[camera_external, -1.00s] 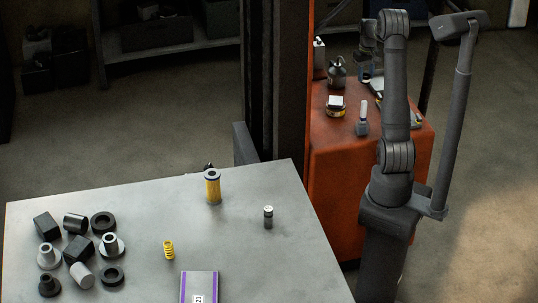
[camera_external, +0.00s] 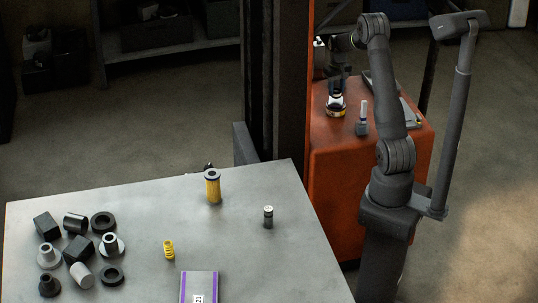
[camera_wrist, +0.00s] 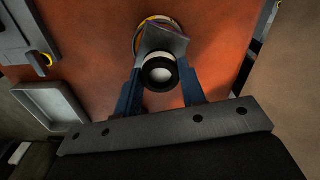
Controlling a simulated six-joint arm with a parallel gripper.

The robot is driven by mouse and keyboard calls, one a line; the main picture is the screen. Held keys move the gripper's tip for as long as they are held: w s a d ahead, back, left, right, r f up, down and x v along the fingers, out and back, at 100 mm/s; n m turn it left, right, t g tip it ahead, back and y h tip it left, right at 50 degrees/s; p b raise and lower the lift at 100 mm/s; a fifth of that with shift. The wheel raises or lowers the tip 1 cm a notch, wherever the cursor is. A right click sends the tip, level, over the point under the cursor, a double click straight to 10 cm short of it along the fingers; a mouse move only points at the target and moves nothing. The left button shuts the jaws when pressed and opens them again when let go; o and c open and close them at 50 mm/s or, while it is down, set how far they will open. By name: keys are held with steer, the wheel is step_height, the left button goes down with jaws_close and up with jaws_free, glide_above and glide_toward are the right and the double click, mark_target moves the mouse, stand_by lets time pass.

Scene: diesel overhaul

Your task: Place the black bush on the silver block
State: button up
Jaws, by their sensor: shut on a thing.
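The black bush (camera_wrist: 158,73), a dark ring with a pale centre, sits between the two blue-grey fingers of my gripper (camera_wrist: 160,88) in the wrist view. The gripper is shut on it. The silver block (camera_wrist: 168,40) lies just beyond the bush, partly hidden by it, on top of a round item with a yellow rim (camera_wrist: 137,38). In the external view my gripper (camera_external: 336,83) is low over the orange cabinet, directly above the block (camera_external: 336,99). I cannot tell whether bush and block touch.
The orange cabinet top (camera_external: 322,128) carries a small bottle (camera_external: 362,127) to the right of the block. A grey tray (camera_wrist: 55,103) shows at left in the wrist view. The grey table (camera_external: 130,200) holds several black and grey parts, a yellow spring (camera_external: 168,250) and a yellow cylinder (camera_external: 212,188).

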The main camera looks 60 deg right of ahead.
mark_target(337, 90)
steer(key=shift+f, duration=0.8)
steer(key=shift+f, duration=0.1)
steer(key=o, duration=1.1)
steer(key=shift+o, duration=0.2)
step_height(337, 90, up, 12)
step_height(337, 90, down, 12)
steer(key=shift+f, duration=0.25)
steer(key=shift+r, duration=2.3)
